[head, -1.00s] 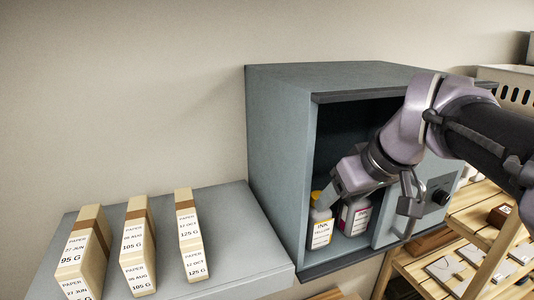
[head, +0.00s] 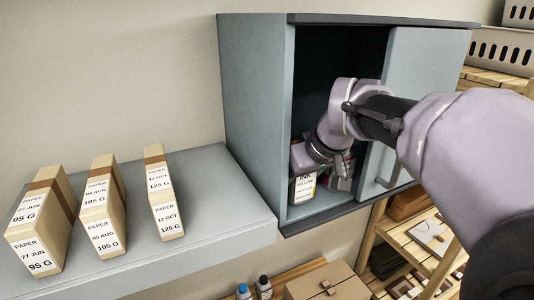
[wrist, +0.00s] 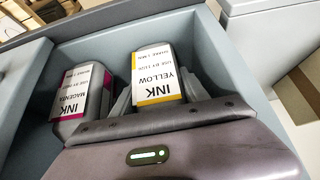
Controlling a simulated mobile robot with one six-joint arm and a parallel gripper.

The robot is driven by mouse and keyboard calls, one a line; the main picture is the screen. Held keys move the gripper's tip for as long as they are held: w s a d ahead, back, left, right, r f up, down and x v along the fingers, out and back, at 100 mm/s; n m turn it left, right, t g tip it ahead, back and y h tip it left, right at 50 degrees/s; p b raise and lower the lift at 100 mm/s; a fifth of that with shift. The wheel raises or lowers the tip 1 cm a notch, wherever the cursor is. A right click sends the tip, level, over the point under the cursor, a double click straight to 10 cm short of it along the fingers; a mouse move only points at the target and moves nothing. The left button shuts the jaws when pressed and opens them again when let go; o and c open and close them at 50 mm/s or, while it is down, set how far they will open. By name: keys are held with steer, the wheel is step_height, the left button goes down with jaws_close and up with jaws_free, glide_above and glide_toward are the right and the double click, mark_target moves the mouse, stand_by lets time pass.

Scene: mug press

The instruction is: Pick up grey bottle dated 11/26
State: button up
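A bottle labelled INK YELLOW (head: 304,188), with a white label edged in yellow, stands in the open cabinet; the wrist view shows it close up (wrist: 154,75). Its use-by print is too small to read surely. A grey bottle labelled INK MAGENTA (wrist: 84,97) stands to its left in the wrist view and is partly hidden behind my arm in the head view (head: 341,172). My gripper (wrist: 153,98) is inside the cabinet with its grey fingers on both sides of the yellow-label bottle. Whether they press on it is unclear.
The blue-grey cabinet (head: 257,115) has a door panel (head: 425,95) with a handle right of the opening. Paper boxes stand on the shelf (head: 225,205) at left. Two small bottles (head: 243,291) (head: 264,287) and a cardboard box (head: 328,284) are below. A wooden rack is at right.

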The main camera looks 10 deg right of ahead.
steer(key=shift+w, duration=0.1)
jaws_close()
